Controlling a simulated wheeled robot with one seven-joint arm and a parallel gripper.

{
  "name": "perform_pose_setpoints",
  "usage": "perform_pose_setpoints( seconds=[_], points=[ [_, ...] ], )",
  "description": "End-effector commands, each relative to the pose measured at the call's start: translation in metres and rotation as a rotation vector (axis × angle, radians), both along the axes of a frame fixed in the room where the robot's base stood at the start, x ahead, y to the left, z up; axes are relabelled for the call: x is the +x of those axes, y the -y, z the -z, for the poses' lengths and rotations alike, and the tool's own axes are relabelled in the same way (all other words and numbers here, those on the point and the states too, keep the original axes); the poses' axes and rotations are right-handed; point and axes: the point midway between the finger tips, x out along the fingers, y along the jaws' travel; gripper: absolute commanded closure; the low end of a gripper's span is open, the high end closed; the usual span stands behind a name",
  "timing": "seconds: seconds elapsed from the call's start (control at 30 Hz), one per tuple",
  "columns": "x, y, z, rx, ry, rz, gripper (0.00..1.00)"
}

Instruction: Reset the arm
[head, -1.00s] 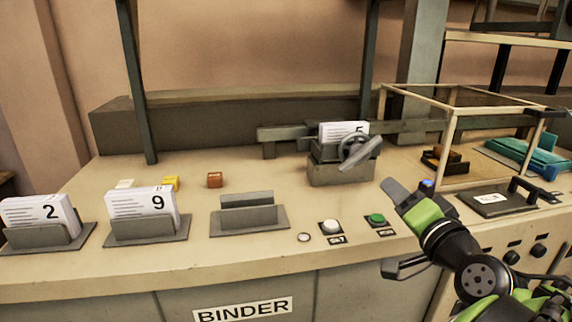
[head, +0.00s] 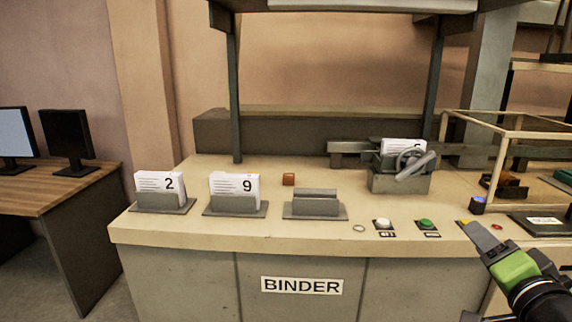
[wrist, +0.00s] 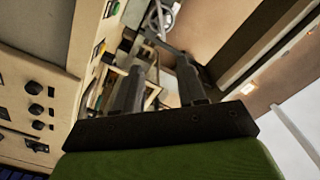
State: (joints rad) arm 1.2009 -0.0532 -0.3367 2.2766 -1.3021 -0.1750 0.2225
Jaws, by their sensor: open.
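My gripper (head: 484,240) is at the lower right of the head view, in front of the right part of the binder bench (head: 180,239). Its grey finger points up and left, and the green part of my wrist shows behind it. In the wrist view my gripper (wrist: 160,82) has its two dark fingers spread apart, with nothing between them. The wrist camera is tilted, so the bench's control panel stands on edge at the left.
Card stacks marked 2 (head: 160,185) and 9 (head: 234,188) stand in holders. An empty holder (head: 316,208) is beside them. A clamp with a handwheel (head: 410,160) holds another stack. White (head: 383,223) and green (head: 426,224) buttons and a framed case (head: 497,163) are near my arm.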

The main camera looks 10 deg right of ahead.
Motion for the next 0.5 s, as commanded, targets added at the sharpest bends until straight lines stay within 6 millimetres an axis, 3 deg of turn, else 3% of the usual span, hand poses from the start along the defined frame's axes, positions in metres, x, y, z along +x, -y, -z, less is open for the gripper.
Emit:
perform_pose_setpoints(
  seconds=[0.37,0.5],
  points=[
    [0.031,-0.065,0.029,-0.069,-0.198,-0.164,0.6],
    [0.04,-0.107,0.05,-0.127,-0.326,-0.265,0.6]
  ],
)
